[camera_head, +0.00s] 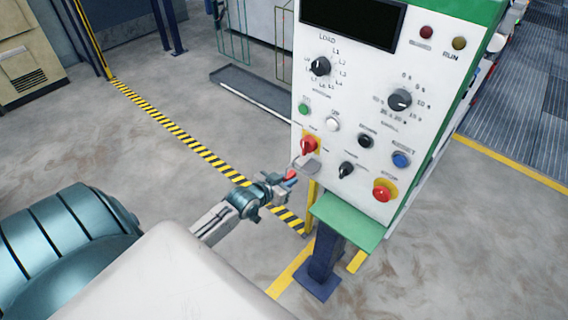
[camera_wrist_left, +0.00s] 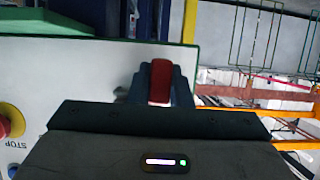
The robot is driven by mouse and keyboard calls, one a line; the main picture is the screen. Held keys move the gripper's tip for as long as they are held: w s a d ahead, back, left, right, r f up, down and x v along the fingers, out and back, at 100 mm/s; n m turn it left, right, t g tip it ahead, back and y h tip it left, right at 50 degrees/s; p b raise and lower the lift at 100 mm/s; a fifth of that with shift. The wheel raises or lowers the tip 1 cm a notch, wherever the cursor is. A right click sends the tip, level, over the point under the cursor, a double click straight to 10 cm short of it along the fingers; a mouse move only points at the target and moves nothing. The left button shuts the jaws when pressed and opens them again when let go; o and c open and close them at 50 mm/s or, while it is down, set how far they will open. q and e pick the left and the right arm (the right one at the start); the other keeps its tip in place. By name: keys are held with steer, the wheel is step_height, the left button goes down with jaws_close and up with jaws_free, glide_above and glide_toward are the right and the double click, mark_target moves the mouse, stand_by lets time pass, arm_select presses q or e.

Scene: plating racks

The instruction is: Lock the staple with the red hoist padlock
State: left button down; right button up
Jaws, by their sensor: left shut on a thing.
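The red padlock (camera_head: 291,175) is a small red block at the tip of my left gripper (camera_head: 282,180), just left of the control panel's edge. In the left wrist view the red padlock (camera_wrist_left: 160,80) stands between the dark fingers of my left gripper (camera_wrist_left: 158,88), which is shut on it. Its shackle cannot be made out. A red rotary switch (camera_head: 309,145) on a yellow plate sits at the panel's left edge, with a small grey part (camera_head: 304,163) below it. I cannot tell for sure whether this part is the staple, or whether the padlock touches it. My right gripper is not in view.
The white control panel (camera_head: 345,115) carries several knobs and buttons, including a red emergency stop (camera_head: 382,191) on yellow. A green ledge (camera_head: 347,222) juts out below, above a blue post (camera_head: 322,262). The floor left of the panel is open, crossed by striped tape (camera_head: 185,138).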

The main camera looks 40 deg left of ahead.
mark_target(295, 173)
arm_select(q)
steer(key=shift+w+d+b, duration=0.15)
steer(key=shift+w+b, duration=0.6)
steer(key=shift+w, duration=1.2)
steer(key=shift+d+f+b, duration=0.5)
steer(key=shift+d+f, duration=0.45)
steer(key=shift+f, duration=0.25)
steer(key=shift+s+d+p, duration=0.1)
steer(key=shift+d+p, duration=0.2)
steer(key=shift+d, duration=0.7)
steer(key=c, duration=1.9)
jaws_free()
jaws_close()
